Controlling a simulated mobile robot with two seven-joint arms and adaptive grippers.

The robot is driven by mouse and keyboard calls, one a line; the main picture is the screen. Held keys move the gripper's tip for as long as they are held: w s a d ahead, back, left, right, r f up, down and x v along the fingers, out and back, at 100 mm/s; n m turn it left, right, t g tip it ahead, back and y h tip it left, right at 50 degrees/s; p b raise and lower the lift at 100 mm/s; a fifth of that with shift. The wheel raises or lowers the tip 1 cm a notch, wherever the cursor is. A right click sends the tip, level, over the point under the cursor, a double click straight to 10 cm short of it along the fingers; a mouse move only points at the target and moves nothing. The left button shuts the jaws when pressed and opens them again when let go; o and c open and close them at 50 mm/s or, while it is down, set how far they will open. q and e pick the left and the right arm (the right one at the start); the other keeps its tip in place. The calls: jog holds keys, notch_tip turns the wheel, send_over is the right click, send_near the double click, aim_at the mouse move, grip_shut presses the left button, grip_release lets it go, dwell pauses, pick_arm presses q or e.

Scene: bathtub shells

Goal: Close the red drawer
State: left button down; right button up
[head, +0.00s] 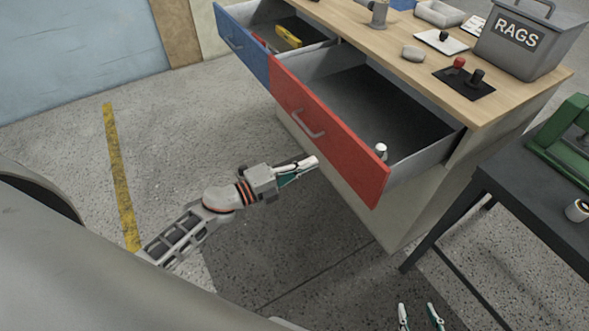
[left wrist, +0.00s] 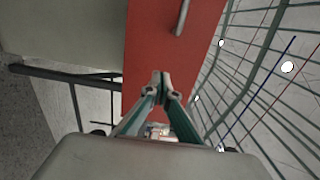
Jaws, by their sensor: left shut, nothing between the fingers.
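The red drawer (head: 345,150) is pulled out of the wooden-topped workbench, with its grey inside showing. Its metal handle (head: 308,126) is on the front panel. My left gripper (head: 313,162) is shut and empty, just in front of the lower part of the red front. In the left wrist view the shut fingertips (left wrist: 162,86) point at the red front (left wrist: 170,55), and the handle (left wrist: 182,17) is above them. Whether they touch the panel I cannot tell. My right gripper (head: 420,316) shows only its fingertips at the bottom edge, spread apart.
A blue drawer (head: 243,45) beside the red one is also open, with a yellow tool (head: 288,37) inside. A small white-topped item (head: 381,152) is in the red drawer. A grey RAGS bin (head: 530,45) stands on the bench. A dark table (head: 535,200) stands at right.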

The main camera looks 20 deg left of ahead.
aim_at(338, 151)
pick_arm(q)
jog(key=x, duration=0.6)
jog(key=shift+w+d, duration=0.25)
jog(key=shift+w, duration=0.05)
pick_arm(e)
jog(key=shift+s+a+f, duration=0.1)
jog(key=shift+s+f, duration=0.1)
pick_arm(q)
jog(key=shift+w, duration=0.1)
